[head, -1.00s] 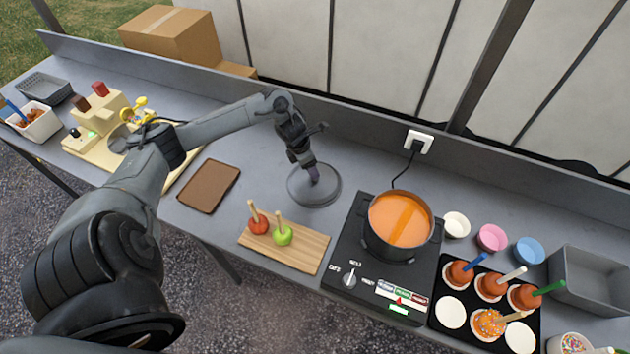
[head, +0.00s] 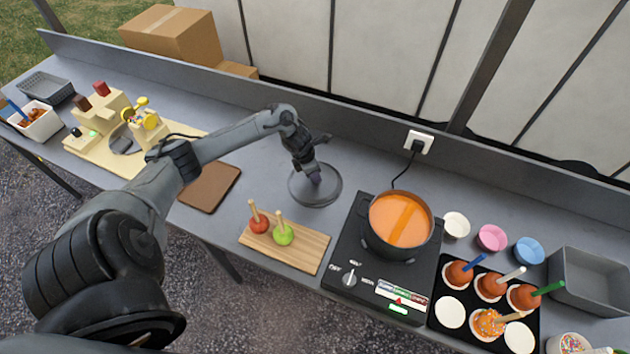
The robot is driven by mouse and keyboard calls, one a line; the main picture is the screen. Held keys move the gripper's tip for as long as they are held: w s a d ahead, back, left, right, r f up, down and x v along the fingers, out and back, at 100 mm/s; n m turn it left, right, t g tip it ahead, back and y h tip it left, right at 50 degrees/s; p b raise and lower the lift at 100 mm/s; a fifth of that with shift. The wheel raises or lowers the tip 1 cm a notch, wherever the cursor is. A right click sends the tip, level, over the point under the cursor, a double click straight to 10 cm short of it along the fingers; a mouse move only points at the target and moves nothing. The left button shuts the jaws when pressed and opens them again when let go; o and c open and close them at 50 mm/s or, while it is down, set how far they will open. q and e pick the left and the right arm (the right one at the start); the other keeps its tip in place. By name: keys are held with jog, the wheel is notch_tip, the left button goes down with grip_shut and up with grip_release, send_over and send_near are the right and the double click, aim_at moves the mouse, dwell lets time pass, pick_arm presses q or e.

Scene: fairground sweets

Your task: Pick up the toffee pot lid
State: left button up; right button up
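The toffee pot lid (head: 328,192) is a grey round disc lying flat on the counter, left of the hob. My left gripper (head: 314,178) is over the middle of the lid, pointing down at its knob. The wrist and fingers cover the knob, so I cannot tell whether the fingers are open or shut on it. The toffee pot (head: 372,237) stands uncovered on the black hob (head: 345,255), with orange toffee inside. My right gripper is not in view.
A wooden board (head: 308,255) with a red and a green apple on sticks lies in front of the lid. A brown tray (head: 212,188) is to the left, under my forearm. Coloured cups and a black tray (head: 458,338) of dipped apples stand right of the hob.

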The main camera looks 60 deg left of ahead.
pick_arm(q)
grip_shut()
jog(key=shift+r, duration=0.15)
